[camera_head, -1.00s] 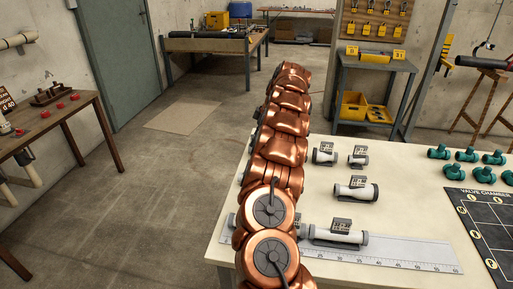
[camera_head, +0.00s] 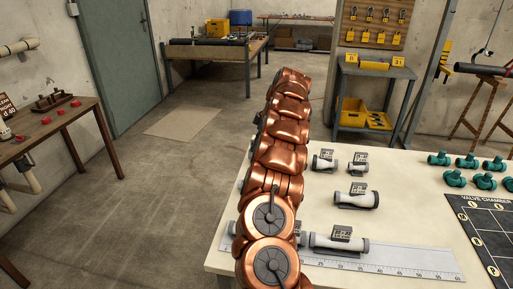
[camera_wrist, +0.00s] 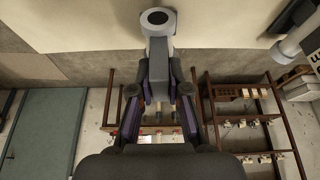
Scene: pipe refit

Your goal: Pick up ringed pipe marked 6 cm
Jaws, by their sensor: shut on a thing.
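The pipe stands out beyond the fingertips, over the pale table top. No 6 cm mark on it can be read. Other short pipes with dark tags lie on the table: one at the front (camera_head: 338,243), one in the middle (camera_head: 356,197), and two further back (camera_head: 323,162) (camera_head: 359,163). Their tags are too small to read.
A long grey ruler (camera_head: 400,268) lies along the front of the pale table (camera_head: 400,225). Teal valves (camera_head: 456,179) and a black valve chamber board (camera_head: 482,222) are at the right. In the wrist view another white pipe (camera_wrist: 298,36) is near the right edge.

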